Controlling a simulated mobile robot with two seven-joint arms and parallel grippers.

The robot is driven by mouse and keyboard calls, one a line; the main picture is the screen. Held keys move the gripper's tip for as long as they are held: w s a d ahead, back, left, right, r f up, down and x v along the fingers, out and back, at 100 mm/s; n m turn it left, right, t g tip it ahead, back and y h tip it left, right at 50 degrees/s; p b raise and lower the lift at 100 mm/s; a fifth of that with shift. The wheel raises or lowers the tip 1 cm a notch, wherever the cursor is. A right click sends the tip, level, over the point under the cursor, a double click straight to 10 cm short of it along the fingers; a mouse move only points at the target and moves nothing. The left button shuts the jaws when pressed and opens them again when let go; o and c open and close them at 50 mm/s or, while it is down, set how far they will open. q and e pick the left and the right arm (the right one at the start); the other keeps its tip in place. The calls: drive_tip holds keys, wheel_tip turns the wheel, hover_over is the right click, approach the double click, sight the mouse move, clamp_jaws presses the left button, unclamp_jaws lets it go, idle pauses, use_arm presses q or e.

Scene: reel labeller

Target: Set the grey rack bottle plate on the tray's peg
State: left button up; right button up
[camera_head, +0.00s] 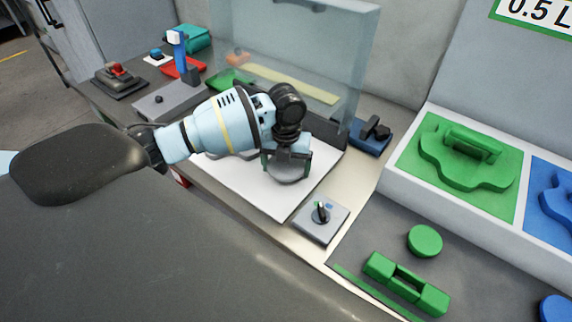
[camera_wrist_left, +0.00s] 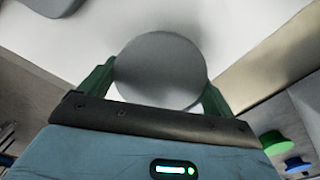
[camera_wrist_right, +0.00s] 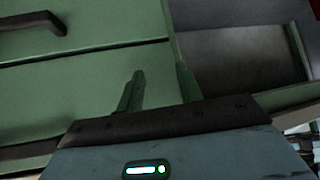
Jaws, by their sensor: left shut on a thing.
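My left gripper (camera_head: 287,170) is shut on a round grey plate (camera_head: 288,175), gripping it by its sides. In the left wrist view the plate (camera_wrist_left: 160,70) shows as a plain grey disc between the green fingers (camera_wrist_left: 158,88). It is over a white flat surface (camera_head: 265,200) in front of a clear guard; the gap below it is hard to judge. I cannot make out a peg; it may be hidden by the plate or gripper. My right gripper (camera_wrist_right: 160,90) shows only in its own wrist view, with its fingers apart and nothing between them.
The clear guard (camera_head: 300,60) stands behind the left gripper. A small box with a knob (camera_head: 321,218) is at the white surface's front right. Green shaped holder (camera_head: 465,165), green disc (camera_head: 425,241) and green block (camera_head: 405,284) lie right. Green drawers (camera_wrist_right: 80,75) are close to my right gripper.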

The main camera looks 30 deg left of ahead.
sight(286, 165)
drive_tip(key=shift+w+r, duration=0.2)
drive_tip(key=shift+r, duration=0.05)
use_arm(q)
drive_tip(key=shift+f, duration=0.6)
use_arm(e)
drive_tip(key=shift+s+f, duration=0.35)
drive_tip(key=shift+f, duration=0.05)
use_arm(q)
drive_tip(key=o, duration=0.8)
drive_tip(key=shift+r+p, duration=0.5)
drive_tip(key=shift+r, duration=5)
use_arm(e)
drive_tip(key=shift+w+r+t, duration=0.3)
drive_tip(key=shift+w+r, duration=0.75)
drive_tip(key=shift+r, duration=0.2)
